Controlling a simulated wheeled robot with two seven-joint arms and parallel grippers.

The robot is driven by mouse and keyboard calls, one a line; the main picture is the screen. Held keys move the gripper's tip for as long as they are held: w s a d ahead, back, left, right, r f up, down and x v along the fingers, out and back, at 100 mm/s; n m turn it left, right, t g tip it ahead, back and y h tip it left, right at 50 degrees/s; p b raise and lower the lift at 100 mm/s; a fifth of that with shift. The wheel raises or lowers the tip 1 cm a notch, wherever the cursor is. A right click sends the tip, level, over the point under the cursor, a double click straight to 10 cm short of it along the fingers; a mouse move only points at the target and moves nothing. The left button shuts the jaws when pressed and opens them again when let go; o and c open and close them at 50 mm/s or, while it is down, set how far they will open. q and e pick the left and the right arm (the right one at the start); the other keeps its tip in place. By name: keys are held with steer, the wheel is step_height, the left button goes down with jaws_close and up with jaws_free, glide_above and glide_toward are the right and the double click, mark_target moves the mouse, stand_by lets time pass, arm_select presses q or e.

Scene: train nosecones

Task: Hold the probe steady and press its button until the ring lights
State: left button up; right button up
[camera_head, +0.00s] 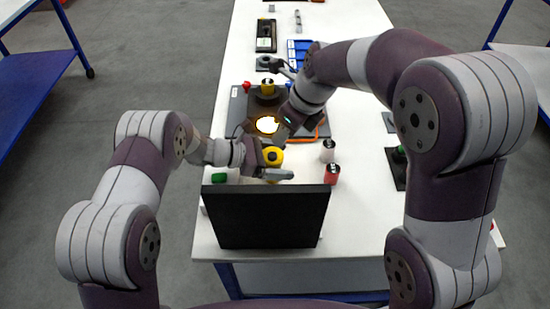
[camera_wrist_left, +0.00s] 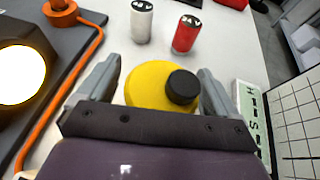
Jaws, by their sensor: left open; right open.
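A round yellow body with a black button-like cap, which I take for the probe (camera_wrist_left: 150,88), sits between the fingers of my left gripper (camera_wrist_left: 158,88). The fingers are open, one on each side; I cannot tell whether they touch it. In the head view the yellow probe (camera_head: 274,155) shows beside my left gripper (camera_head: 279,166). The lamp (camera_head: 267,125) is lit white-yellow in a dark housing and also shows in the left wrist view (camera_wrist_left: 20,76). No separate ring is clear.
A white can (camera_head: 327,151) and a red can (camera_head: 332,174) stand right of the probe. A black panel (camera_head: 267,218) stands at the near table edge. An orange cable (camera_wrist_left: 62,85) runs along the dark mat. Blue bins (camera_head: 299,50) lie farther back.

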arm_select(q)
steer(key=c, duration=1)
steer(key=shift+c, duration=0.5)
arm_select(e)
steer(key=shift+c, duration=0.6)
steer(key=shift+s+a, duration=0.15)
steer(key=shift+a, duration=0.15)
steer(key=c, duration=0.5)
steer(key=shift+s+a+r+n, duration=0.1)
steer(key=shift+a+r+n, duration=0.2)
steer(key=shift+a, duration=0.3)
steer(key=shift+s+a+r+n, duration=0.15)
steer(key=shift+a+n, duration=0.15)
steer(key=shift+a, duration=0.3)
jaws_close()
steer(key=shift+s+a+r+n+t+h, duration=0.15)
steer(key=shift+r+n+h, duration=0.55)
steer(key=shift+n, duration=3.35)
steer(key=shift+d+r+n+t+h, duration=0.2)
steer(key=shift+r+n, duration=0.7)
steer(key=shift+n, duration=3.1)
steer(key=shift+s+a+r+n+t+h, duration=0.15)
steer(key=shift+r+n+h, duration=0.6)
steer(key=shift+n, duration=3.3)
